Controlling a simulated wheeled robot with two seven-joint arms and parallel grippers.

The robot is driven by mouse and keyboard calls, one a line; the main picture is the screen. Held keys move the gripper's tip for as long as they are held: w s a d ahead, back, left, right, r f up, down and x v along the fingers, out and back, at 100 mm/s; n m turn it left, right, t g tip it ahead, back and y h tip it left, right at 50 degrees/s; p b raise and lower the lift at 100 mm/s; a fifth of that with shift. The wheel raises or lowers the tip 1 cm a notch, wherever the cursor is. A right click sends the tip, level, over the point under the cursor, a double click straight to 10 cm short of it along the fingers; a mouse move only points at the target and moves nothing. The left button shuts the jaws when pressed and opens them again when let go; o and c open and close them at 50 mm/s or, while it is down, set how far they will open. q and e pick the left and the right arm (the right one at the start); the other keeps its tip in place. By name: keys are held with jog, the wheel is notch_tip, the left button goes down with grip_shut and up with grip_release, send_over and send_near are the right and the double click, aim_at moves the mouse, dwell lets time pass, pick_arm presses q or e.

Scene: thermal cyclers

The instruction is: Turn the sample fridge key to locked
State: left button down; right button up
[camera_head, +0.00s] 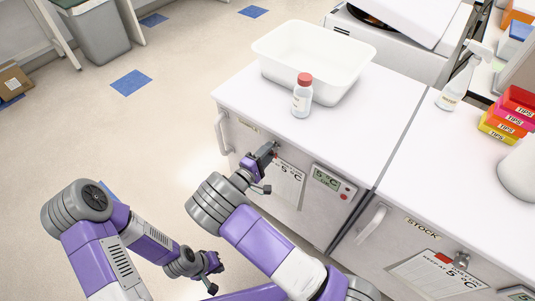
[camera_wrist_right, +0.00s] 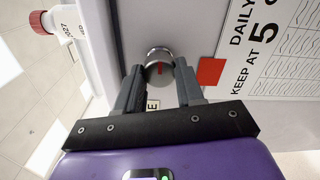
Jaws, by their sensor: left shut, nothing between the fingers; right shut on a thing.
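The sample fridge (camera_head: 300,215) is the left white cabinet, with its front door facing me. My right gripper (camera_head: 270,151) is at the upper part of this door and hides the key in the head view. In the right wrist view, my right gripper (camera_wrist_right: 160,82) is shut on the round silver key (camera_wrist_right: 158,56). A red mark shows on the key between the fingertips. A red square (camera_wrist_right: 210,72) is on the door beside the key. My left gripper (camera_head: 212,277) is shut and empty, low in front of the fridge and apart from it.
A white tub (camera_head: 315,65) and a red-capped bottle (camera_head: 302,98) stand on the fridge top. A display (camera_head: 330,181) and a paper chart (camera_head: 288,182) are on the door. The stock fridge (camera_head: 400,240) adjoins on the right. Open floor lies left.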

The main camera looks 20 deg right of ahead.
dwell(0.4)
jog(key=o, duration=1)
jog(key=shift+o, duration=0.2)
jog(key=shift+a, duration=0.1)
jog(key=p+v, duration=0.1)
jog(key=v, duration=0.6)
jog(key=shift+s+p, duration=0.2)
jog(key=shift+p, duration=0.1)
jog(key=shift+a, duration=0.15)
